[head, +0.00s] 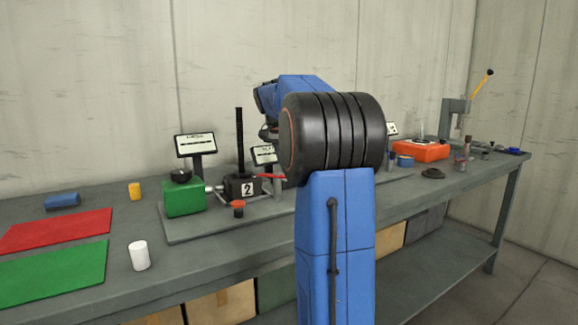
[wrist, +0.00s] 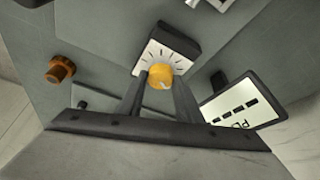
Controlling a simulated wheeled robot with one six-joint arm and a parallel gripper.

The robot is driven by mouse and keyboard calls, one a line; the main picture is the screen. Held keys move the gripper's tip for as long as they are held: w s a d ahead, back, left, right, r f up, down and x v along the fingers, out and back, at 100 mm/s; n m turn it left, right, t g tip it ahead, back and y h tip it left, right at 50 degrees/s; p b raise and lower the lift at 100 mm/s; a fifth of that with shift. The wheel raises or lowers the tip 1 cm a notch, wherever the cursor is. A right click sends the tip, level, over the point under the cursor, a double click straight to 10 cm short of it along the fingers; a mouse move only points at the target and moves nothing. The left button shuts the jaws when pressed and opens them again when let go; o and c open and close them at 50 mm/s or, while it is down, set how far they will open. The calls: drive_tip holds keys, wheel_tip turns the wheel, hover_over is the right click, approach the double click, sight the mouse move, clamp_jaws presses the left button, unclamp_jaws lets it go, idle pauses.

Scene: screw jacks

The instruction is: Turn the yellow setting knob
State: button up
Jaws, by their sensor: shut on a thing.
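The yellow setting knob (wrist: 160,77) shows in the wrist view. It is round with a pale pointer mark and sits in front of a white dial plate (wrist: 177,55) with dark tick marks, on a dark block. My gripper (wrist: 159,84) has its two dark fingers on either side of the knob, shut on it. In the head view my blue arm and its black joint hide the knob, the dial and my gripper.
In the wrist view a sign (wrist: 230,107) stands close right of the fingers and an orange-brown knobbed part (wrist: 60,69) lies left. In the head view a green block (head: 184,198), a black jack (head: 240,186) and an orange device (head: 420,150) stand on the bench (head: 190,262).

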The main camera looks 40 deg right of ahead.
idle(0.4)
drive_tip(key=o, duration=1)
drive_tip(key=shift+o, duration=0.2)
drive_tip(key=shift+r, duration=0.1)
drive_tip(key=w+v, duration=0.1)
drive_tip(key=v, duration=1.6)
drive_tip(key=shift+s, duration=0.35)
drive_tip(key=shift+r, duration=0.1)
